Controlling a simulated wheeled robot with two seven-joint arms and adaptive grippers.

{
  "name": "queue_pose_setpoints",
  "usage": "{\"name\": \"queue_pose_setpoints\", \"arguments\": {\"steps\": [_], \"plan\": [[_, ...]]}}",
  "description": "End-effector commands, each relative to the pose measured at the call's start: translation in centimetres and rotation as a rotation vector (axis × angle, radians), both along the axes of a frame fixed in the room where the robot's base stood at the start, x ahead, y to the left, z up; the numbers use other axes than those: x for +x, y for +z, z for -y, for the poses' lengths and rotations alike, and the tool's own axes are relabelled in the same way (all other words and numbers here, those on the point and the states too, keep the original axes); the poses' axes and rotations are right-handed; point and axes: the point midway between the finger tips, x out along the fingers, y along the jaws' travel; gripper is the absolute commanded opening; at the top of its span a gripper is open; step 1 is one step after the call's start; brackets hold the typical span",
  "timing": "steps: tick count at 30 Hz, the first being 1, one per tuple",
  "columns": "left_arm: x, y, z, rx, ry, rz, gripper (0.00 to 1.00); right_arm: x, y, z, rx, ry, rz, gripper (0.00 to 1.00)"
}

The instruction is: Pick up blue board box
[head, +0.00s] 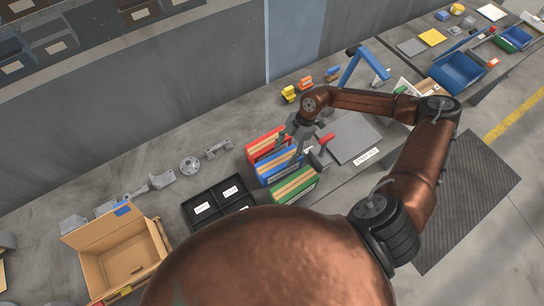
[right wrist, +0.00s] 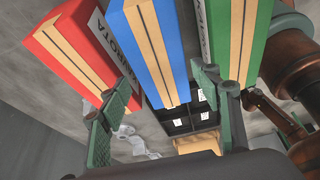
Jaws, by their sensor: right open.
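The blue board box (head: 278,170) stands on the table between a red box (head: 264,144) and a green box (head: 296,186). Each box has pale wooden-looking strips on top. In the right wrist view the blue box (right wrist: 150,50) is in the middle, between the red box (right wrist: 75,50) and the green box (right wrist: 238,45). My right gripper (head: 300,135) is over the boxes at their upper right ends. In the right wrist view its green fingers (right wrist: 165,105) are spread apart, one on each side of the blue box's end. No grip on it shows. My left gripper is not seen.
A black tray (head: 210,218) with white labels and an open cardboard box (head: 105,238) are to the left. Grey metal parts (head: 190,165) lie behind the tray. A red-handled tool (head: 322,143) and a grey plate (head: 350,130) are right of the boxes. A blue bin (head: 458,72) is farther right.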

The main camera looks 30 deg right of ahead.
Motion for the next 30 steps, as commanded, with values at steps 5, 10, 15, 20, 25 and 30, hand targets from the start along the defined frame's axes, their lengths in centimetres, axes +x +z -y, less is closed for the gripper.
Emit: {"name": "queue_pose_setpoints", "arguments": {"steps": [5, 10, 15, 20, 25, 30], "plan": [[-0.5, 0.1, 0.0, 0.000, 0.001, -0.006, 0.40, 0.1, -1.4, -0.9, 0.001, 0.010, -0.003, 0.58], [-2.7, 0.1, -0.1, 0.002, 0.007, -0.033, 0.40, 0.3, -2.7, -1.7, 0.001, 0.015, 0.000, 0.58], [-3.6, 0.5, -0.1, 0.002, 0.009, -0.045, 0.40, 0.1, -4.5, -2.1, 0.002, 0.015, -0.003, 0.58], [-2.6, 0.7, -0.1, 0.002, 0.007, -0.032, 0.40, 0.0, -6.8, -2.7, 0.001, 0.015, -0.002, 0.58], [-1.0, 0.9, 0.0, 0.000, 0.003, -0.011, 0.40, 0.0, -7.5, -2.9, 0.001, 0.013, 0.000, 0.58], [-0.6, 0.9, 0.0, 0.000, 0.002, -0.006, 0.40, 0.0, -7.5, -2.9, 0.001, 0.012, 0.000, 0.55]]}}
